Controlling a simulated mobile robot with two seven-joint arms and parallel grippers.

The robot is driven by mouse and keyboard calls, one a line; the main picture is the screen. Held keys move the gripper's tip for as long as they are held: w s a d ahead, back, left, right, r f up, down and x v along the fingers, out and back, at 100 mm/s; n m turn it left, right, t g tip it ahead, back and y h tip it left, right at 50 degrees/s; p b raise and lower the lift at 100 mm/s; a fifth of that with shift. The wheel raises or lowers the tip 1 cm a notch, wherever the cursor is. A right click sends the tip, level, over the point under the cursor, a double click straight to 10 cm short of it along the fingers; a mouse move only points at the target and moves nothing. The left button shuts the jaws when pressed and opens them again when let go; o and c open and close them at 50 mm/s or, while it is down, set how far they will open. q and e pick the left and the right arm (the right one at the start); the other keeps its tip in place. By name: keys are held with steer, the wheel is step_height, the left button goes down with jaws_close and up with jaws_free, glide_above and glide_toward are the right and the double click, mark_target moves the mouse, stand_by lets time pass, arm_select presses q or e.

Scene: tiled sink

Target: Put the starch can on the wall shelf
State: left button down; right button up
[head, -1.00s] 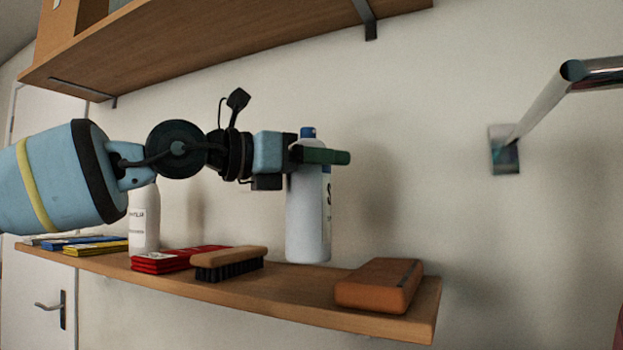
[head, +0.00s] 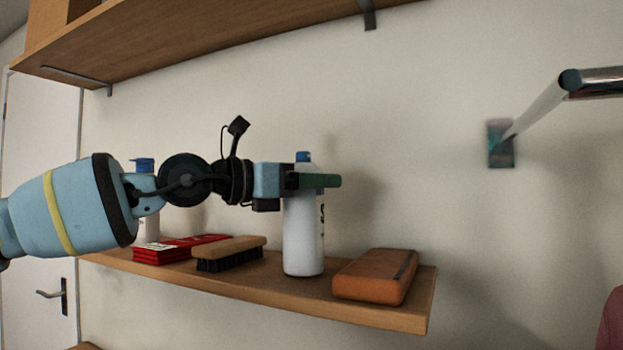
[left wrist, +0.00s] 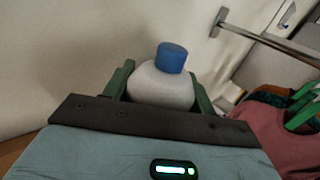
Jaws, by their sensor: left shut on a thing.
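The starch can (head: 303,240) is a white bottle with a blue cap, upright at the lower wall shelf (head: 250,287), between the brush and the orange-brown block. Its base appears to be at the shelf surface, though I cannot tell whether it rests there. My left gripper (head: 318,181) is shut on the can's upper part, coming from the left. In the left wrist view the can (left wrist: 160,88) sits between the green fingers (left wrist: 161,82), its blue cap above them. My right gripper is not identifiable in the head view; a green finger-like part shows at the right edge of the left wrist view.
A brush (head: 230,254), red packets (head: 178,248) and another white bottle with a blue cap (head: 144,165) are on the shelf left of the can. The orange-brown block (head: 375,277) is close on its right. An upper shelf (head: 200,45) hangs above. A metal bar (head: 540,110) projects at right.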

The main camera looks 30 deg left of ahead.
steer(key=shift+s+f, duration=0.15)
arm_select(q)
steer(key=shift+f, duration=0.1)
steer(key=shift+c, duration=2.4)
jaws_free()
arm_select(e)
steer(key=shift+f, duration=0.1)
arm_select(q)
steer(key=shift+s+a+r, duration=0.15)
steer(key=shift+s+r, duration=0.05)
steer(key=shift+s, duration=0.05)
steer(key=b+v, duration=0.1)
steer(key=v, duration=1)
steer(key=shift+s, duration=0.15)
arm_select(e)
steer(key=shift+s+f, duration=0.25)
steer(key=shift+f, duration=0.35)
arm_select(q)
steer(key=shift+a+f, duration=0.1)
arm_select(e)
steer(key=shift+s+a, duration=0.1)
